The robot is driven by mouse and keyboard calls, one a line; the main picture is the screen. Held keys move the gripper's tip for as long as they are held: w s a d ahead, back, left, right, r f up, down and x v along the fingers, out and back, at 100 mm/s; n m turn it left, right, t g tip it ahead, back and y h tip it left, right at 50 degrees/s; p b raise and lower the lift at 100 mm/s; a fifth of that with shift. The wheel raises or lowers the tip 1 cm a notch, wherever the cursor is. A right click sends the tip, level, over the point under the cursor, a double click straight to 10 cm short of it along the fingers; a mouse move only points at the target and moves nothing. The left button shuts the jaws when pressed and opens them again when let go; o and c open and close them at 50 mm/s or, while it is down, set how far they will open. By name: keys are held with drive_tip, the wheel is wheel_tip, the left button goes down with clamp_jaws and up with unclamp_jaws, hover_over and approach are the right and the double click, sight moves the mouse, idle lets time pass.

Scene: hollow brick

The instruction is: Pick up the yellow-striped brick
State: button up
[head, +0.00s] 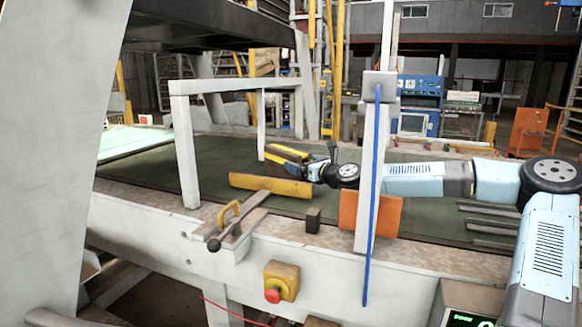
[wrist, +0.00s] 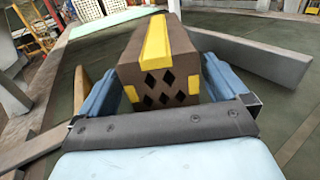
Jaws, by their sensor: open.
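The yellow-striped brick (wrist: 157,62) is dark brown with yellow stripes and diamond-shaped holes in its near end. In the wrist view it lies between the two blue fingers of my gripper (wrist: 160,84), which are open with one on each side. A narrow gap shows at the right finger; whether the left finger touches cannot be told. In the head view the brick (head: 285,152) lies on the dark green belt, and my gripper (head: 314,165) reaches it from the right. The brick's far end and underside are hidden from the wrist view.
The green conveyor belt (head: 150,176) runs under the brick. A yellow plate (head: 270,186) stands in front of it and an orange plate (head: 371,212) farther right. White frame posts (head: 186,153) rise near the belt. A grey bar (wrist: 258,59) lies right of my gripper.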

drive_tip(key=shift+x, duration=1.05)
drive_tip(key=shift+c, duration=0.4)
clamp_jaws()
